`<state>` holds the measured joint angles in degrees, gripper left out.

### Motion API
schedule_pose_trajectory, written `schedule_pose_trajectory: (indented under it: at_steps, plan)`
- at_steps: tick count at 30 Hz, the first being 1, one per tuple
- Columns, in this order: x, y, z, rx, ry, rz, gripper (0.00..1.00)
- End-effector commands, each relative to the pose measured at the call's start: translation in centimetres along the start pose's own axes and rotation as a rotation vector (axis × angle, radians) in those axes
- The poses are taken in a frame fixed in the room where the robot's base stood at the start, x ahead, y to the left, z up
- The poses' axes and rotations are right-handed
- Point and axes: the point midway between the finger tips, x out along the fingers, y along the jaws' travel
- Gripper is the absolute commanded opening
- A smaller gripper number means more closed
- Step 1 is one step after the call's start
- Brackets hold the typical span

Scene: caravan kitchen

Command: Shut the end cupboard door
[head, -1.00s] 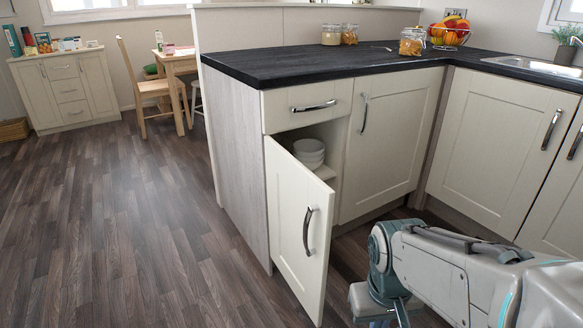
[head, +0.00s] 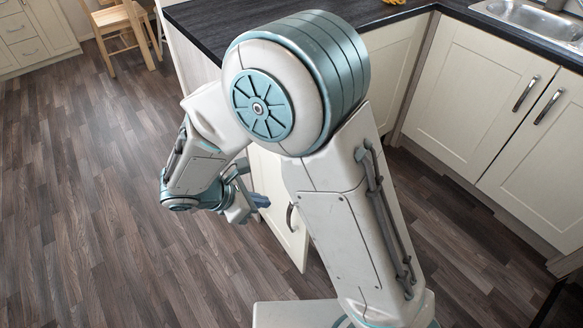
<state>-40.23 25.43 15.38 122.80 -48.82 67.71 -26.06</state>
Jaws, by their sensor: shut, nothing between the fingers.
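My gripper (head: 258,201) is shut and empty. It is at the left of the door, on the side of its outer face, near the handle. I cannot tell whether the fingertips touch the door.
The dark worktop (head: 199,36) is above, with a sink (head: 540,22) at the right. Closed cream cupboards (head: 475,95) line the right side. Open wood floor (head: 95,200) lies to the left. A wooden chair (head: 112,22) is at the far left.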

Motion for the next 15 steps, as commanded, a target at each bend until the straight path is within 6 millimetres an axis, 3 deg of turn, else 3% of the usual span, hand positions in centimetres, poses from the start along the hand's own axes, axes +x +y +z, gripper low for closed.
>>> schedule_pose_trajectory:
  at_steps: [3,7,15]
  plan:
    - [-1.3,0.4,-0.6,-0.067,-0.017,0.033,0.0]
    - [-0.8,0.6,-1.0,-0.087,-0.023,0.044,0.0]
    - [4.3,0.7,-1.0,-0.085,-0.024,0.039,0.0]
